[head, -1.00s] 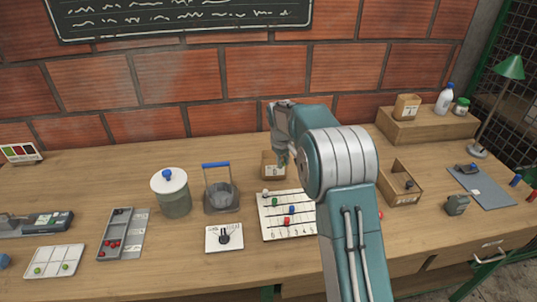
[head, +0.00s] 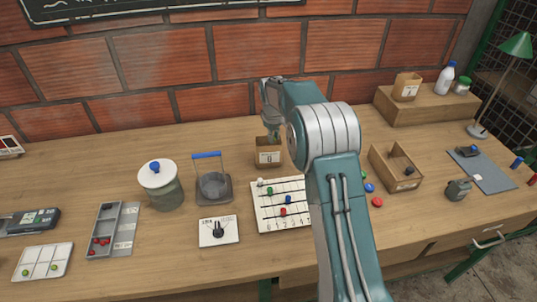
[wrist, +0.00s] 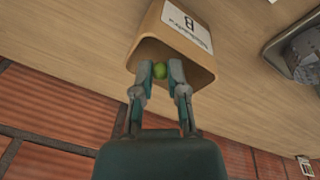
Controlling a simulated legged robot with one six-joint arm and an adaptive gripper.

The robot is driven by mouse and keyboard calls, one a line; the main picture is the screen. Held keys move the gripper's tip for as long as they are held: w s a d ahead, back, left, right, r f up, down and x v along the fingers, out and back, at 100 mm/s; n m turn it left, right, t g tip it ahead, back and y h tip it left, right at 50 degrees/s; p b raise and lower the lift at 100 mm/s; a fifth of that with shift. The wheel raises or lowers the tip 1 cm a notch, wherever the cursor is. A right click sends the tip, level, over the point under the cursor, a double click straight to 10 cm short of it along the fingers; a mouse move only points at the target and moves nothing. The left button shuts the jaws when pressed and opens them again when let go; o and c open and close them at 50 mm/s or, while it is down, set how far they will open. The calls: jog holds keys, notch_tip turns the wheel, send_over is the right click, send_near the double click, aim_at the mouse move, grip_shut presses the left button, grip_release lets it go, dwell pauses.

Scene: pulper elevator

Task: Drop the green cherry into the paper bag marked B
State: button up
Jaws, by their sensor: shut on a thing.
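The paper bag marked B (head: 268,157) stands open on the bench; its letter B label reads in the wrist view (wrist: 196,42). My gripper (head: 273,136) points down over the bag's mouth. In the wrist view my gripper (wrist: 160,71) is shut on the green cherry (wrist: 159,71), a small round green thing between the fingertips. The fingertips and cherry show against the bag's open mouth; how deep they are cannot be told. The cherry is hidden in the head view.
An abacus-like board (head: 281,205) stands in front of the bag. A dark scoop-like holder with a blue handle (head: 213,188) and a lidded jar (head: 160,184) are left of it. An open box (head: 396,170) is on the right. Another paper bag (head: 406,87) stands on a raised wooden block.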

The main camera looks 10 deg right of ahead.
jog(key=shift+a+f, duration=0.1)
jog(key=shift+f, duration=0.1)
jog(key=o, duration=0.7)
jog(key=r, duration=0.4)
jog(key=s+r, duration=0.1)
jog(key=r, duration=0.6)
jog(key=shift+s+a+r, duration=0.35)
jog(key=shift+a, duration=0.05)
